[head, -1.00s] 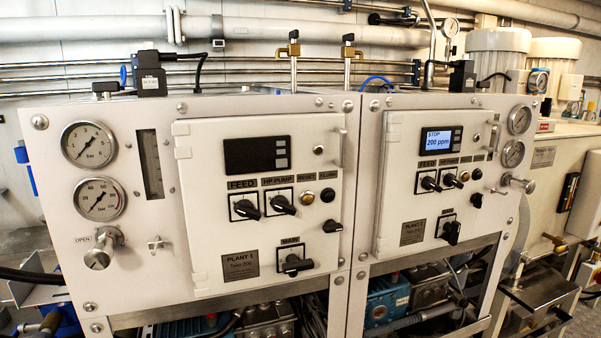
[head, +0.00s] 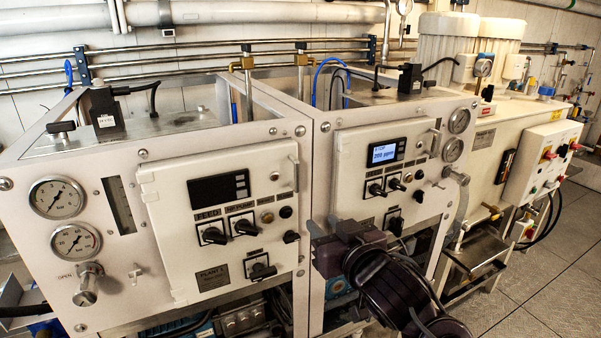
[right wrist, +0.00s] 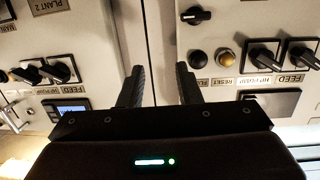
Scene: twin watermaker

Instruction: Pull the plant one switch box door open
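The plant one switch box door (head: 225,215) is the white panel on the left cabinet in the head view, and it looks shut. Its slim upright metal handle (head: 294,173) is at the door's right edge. My right gripper (head: 313,229) is in front of the cabinets, below and slightly right of that handle in the picture. In the right wrist view its two dark fingers (right wrist: 160,86) are apart with nothing between them; the seam between the cabinets runs behind them. The plant one door (right wrist: 240,25) shows upside down there, with its switches. My left gripper is not in view.
The plant two door (head: 375,180), with a lit display, is on the cabinet to the right. Knobs stick out from both doors. Gauges (head: 58,197) and a valve sit left of the plant one door. The tiled floor (head: 545,285) at right is clear.

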